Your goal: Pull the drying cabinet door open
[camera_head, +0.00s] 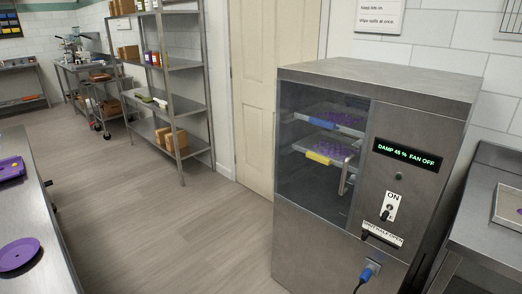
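The drying cabinet (435,105) is a grey metal box standing at the right in the head view. Its door (310,205) is a tinted glass panel on the left part of the front and looks closed. A pale upright handle (346,176) sits at the door's right edge. Behind the glass are racks with purple pieces, one with a blue front tab (322,123) and one with a yellow tab (318,158). A green-lit display (407,155) reads "DAMP 45 % FAN OFF". Neither of my grippers shows.
Below the display are a switch (386,213) marked ON and a blue plug (368,272) with a cable. A metal bench (488,225) stands close at right. A table (40,235) with a purple plate (20,254) is at left. The floor (180,230) between is clear.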

